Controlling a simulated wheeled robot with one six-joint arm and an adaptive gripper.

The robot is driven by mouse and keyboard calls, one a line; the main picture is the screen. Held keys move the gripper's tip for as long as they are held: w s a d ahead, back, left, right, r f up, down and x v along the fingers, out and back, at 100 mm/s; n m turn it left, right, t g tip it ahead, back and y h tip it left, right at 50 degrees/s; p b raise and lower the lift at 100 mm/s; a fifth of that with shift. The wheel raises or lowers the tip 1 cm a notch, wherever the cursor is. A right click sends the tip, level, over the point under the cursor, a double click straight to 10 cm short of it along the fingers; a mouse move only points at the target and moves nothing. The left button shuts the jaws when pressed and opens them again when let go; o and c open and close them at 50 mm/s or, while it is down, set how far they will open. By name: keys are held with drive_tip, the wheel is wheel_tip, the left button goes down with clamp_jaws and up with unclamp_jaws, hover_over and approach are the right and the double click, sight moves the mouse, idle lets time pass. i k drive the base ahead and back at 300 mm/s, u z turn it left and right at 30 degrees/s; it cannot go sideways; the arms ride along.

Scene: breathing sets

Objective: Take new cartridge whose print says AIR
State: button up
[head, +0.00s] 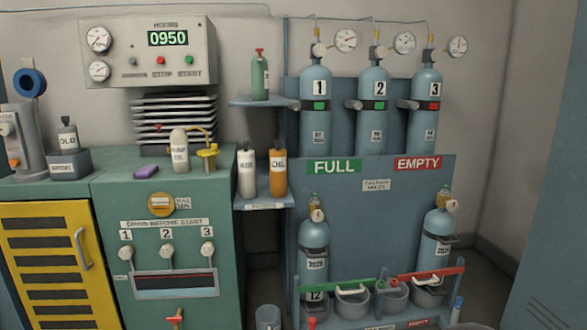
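A white cartridge (246,174) with a dark top stands upright on the lower small shelf (264,203) in the head view, right of the green cabinet. Its small print looks like AIR. An orange cartridge (278,174) printed OIL stands close beside it on the right. My gripper is not in view, and nothing hides the front of the white cartridge.
A green bottle (260,77) stands on the upper shelf (262,101) above the cartridges. The green cabinet (165,200) carries a pale oil bottle (179,152). Cylinders stand in the blue rack (375,215) to the right. A grey bucket (267,318) is on the floor below.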

sight(246, 157)
drive_tip(key=u, duration=0.05)
drive_tip(key=i, duration=1.2)
drive_tip(key=u, duration=0.75)
